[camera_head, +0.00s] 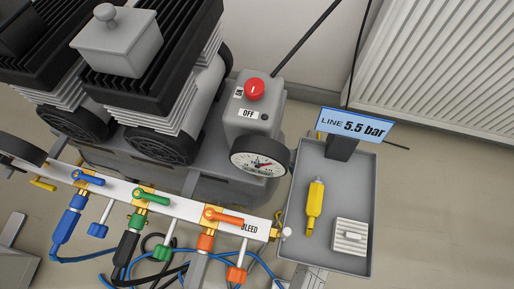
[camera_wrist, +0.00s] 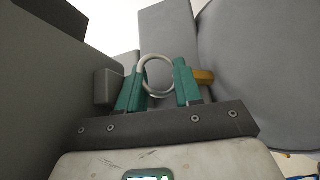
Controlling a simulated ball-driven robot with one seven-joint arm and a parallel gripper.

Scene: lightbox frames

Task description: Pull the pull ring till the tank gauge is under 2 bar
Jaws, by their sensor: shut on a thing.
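The pull ring (camera_wrist: 141,72) is a pale metal loop in the wrist view. It sits at the teal fingertips of my gripper (camera_wrist: 160,82), which is shut on it. A brass fitting (camera_wrist: 204,77) shows just right of the right finger. The tank gauge (camera_head: 260,163) is a round white dial with a black rim on the front of the grey tank in the head view. Its needle is too small to read surely. I cannot make out the ring or my gripper in the head view.
A blue sign (camera_head: 355,126) reads LINE 5.5 bar. A grey tray (camera_head: 287,235) holds a yellow tool (camera_head: 315,207) and a white ribbed block (camera_head: 350,237). A white manifold (camera_head: 180,204) carries blue, green and orange valves and a BLEED label. A red button (camera_head: 254,88) sits above OFF.

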